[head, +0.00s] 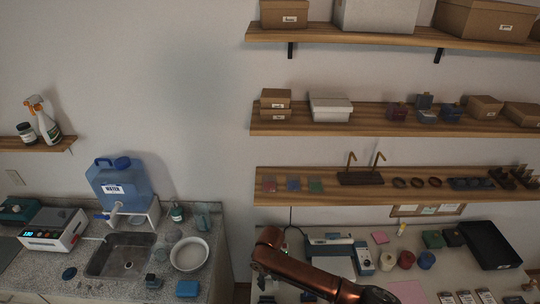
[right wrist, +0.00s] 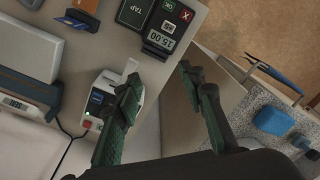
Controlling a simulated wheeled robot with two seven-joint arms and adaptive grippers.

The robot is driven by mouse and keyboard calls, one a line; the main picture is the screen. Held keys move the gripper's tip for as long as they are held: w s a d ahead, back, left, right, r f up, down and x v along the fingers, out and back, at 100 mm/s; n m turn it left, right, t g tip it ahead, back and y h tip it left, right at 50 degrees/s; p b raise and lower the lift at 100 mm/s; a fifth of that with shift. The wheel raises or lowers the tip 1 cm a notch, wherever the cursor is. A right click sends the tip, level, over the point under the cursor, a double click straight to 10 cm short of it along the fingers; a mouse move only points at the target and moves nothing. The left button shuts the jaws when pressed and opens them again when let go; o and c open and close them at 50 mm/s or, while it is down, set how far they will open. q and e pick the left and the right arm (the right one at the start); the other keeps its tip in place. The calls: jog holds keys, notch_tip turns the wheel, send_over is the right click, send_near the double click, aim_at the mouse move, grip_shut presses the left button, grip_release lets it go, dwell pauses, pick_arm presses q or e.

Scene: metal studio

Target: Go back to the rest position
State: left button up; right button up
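My right arm, copper-coloured, comes in from the bottom of the head view and reaches left over the front of the right-hand bench. Its dark right gripper (head: 264,278) hangs near the bench's left end, partly hidden by the arm. In the right wrist view the two green-black fingers of the right gripper (right wrist: 158,74) stand wide apart with nothing between them. My left gripper is in neither view.
Below the fingers are a white label device (right wrist: 99,98) and a dark payment terminal (right wrist: 160,36). Left of the gap are a counter with a sink (head: 122,262), a water jug (head: 122,186) and a blue sponge (right wrist: 273,120). Wooden shelves (head: 400,185) hang above the right-hand bench.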

jog(key=s+f+m+y, duration=0.1)
jog(key=s+f+y, duration=0.25)
jog(key=s, duration=0.45)
jog(key=s+d+r+m+t+h, duration=0.1)
jog(key=s+d+m+h, duration=0.1)
jog(key=s+d, duration=0.75)
jog(key=s+d+m+t+h, duration=0.1)
jog(key=s+d+m, duration=0.3)
jog(key=d, duration=1.1)
jog(key=s+d+r+m+t+h, duration=0.1)
jog(key=s+d+t+h, duration=0.1)
jog(key=s+d, duration=0.85)
notch_tip(320, 180, down, 37)
jog(key=w+g+b, duration=0.1)
jog(key=g+b, duration=0.1)
jog(key=b, duration=0.7)
jog(key=s+f+b, duration=0.4)
jog(key=s+f, duration=0.6)
jog(key=f, duration=0.4)
jog(key=s+f+g+b, duration=0.1)
jog(key=s+f+b, duration=0.4)
jog(key=s+f, duration=0.5)
notch_tip(320, 180, down, 5)
jog(key=shift+s+a+r+n+y, duration=0.15)
jog(key=shift+s+r+n+y, duration=0.05)
jog(key=shift+s+n+y, duration=0.2)
